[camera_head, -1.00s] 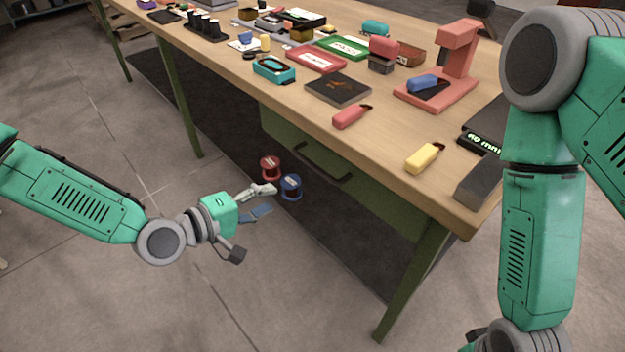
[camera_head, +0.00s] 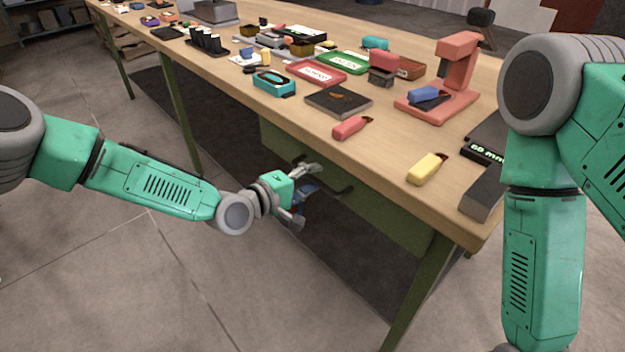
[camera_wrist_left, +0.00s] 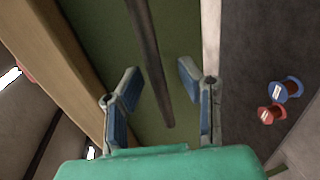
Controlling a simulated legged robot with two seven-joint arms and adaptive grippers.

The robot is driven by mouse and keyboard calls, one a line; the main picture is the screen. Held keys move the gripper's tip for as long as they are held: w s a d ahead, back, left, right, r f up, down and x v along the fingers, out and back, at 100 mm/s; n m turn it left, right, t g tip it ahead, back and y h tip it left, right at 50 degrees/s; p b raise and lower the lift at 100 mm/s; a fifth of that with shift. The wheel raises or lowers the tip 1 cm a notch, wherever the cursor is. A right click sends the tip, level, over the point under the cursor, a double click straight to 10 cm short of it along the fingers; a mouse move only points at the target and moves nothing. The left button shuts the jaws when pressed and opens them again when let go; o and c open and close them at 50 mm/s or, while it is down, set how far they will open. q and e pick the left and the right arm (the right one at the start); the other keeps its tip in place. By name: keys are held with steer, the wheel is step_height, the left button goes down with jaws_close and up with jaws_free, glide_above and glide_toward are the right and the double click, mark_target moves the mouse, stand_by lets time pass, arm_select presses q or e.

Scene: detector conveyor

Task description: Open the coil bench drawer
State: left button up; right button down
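The coil bench drawer (camera_head: 385,209) is a green front under the wooden top, and it looks shut. Its dark bar handle (camera_head: 343,189) is partly hidden behind my left gripper (camera_head: 308,190). In the left wrist view the handle (camera_wrist_left: 150,60) runs between the two fingers of my left gripper (camera_wrist_left: 158,76), against the green drawer front (camera_wrist_left: 95,35). The fingers are apart, one on each side of the bar, with gaps visible. I cannot tell the depth between fingertips and bar. My right gripper is out of view; only the arm shows.
The bench top (camera_head: 395,165) overhangs the drawer. A red spool (camera_wrist_left: 270,114) and a blue spool (camera_wrist_left: 287,90) lie on the dark surface below. A green bench leg (camera_head: 418,290) stands at the right. The floor before the bench is clear.

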arm_select(q)
steer(key=shift+d, duration=0.15)
jaws_close()
steer(key=f+p+v, duration=0.2)
steer(key=f+v, duration=0.1)
steer(key=v, duration=1.1)
steer(key=s+f+p+v, duration=0.1)
steer(key=f+v, duration=0.1)
steer(key=v, duration=1.2)
steer(key=shift+a+f+p, duration=0.4)
steer(key=shift+f, duration=0.15)
jaws_free()
